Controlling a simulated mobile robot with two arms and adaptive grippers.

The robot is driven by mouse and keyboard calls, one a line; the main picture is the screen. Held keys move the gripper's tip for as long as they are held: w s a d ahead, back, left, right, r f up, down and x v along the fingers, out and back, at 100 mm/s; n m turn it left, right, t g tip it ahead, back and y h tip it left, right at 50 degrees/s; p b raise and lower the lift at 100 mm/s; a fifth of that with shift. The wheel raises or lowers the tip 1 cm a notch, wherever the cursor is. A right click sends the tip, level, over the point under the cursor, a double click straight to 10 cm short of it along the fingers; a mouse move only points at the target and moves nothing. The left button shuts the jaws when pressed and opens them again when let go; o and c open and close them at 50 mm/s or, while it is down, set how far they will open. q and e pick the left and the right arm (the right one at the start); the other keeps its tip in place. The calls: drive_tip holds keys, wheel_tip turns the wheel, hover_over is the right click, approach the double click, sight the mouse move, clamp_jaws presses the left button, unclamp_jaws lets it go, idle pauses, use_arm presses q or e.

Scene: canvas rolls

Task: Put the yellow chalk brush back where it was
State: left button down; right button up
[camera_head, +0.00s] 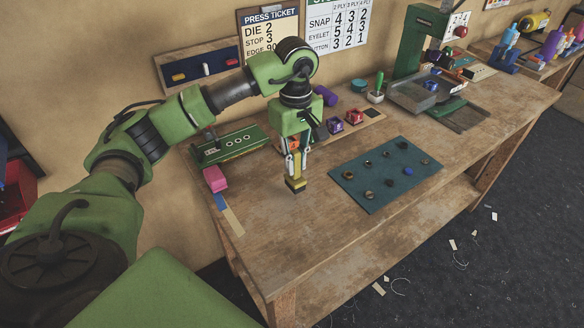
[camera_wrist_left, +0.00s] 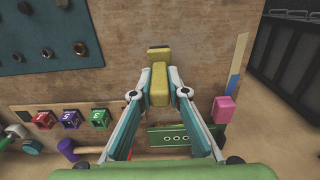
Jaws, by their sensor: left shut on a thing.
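The yellow chalk brush (camera_head: 295,184) is a small upright block with a dark band near its lower end. My left gripper (camera_head: 294,162) points down and is shut on it, holding it over the bare front-left part of the workbench (camera_head: 300,222). In the left wrist view the yellow brush (camera_wrist_left: 159,80) is pinched between the fingertips of my left gripper (camera_wrist_left: 159,92). I cannot tell whether the brush's lower end touches the bench. My right gripper is not in view.
A pink block (camera_head: 215,178) and blue and tan strips (camera_head: 232,221) lie along the bench's left edge. A green machine (camera_head: 232,146) stands behind them. A teal mat (camera_head: 385,172) with several small parts lies to the right. Red and purple blocks (camera_head: 354,116) stand behind.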

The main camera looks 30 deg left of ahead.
use_arm(q)
drive_tip(key=shift+a+f, duration=0.2)
drive_tip(key=shift+f, duration=0.05)
drive_tip(key=f+p, duration=0.2)
drive_tip(key=f, duration=0.1)
drive_tip(key=shift+a, duration=0.3)
drive_tip(key=shift+f, duration=0.35)
drive_tip(key=shift+f, duration=0.1)
drive_tip(key=shift+f, duration=0.15)
drive_tip(key=c, duration=2)
unclamp_jaws()
drive_tip(key=shift+o, duration=0.2)
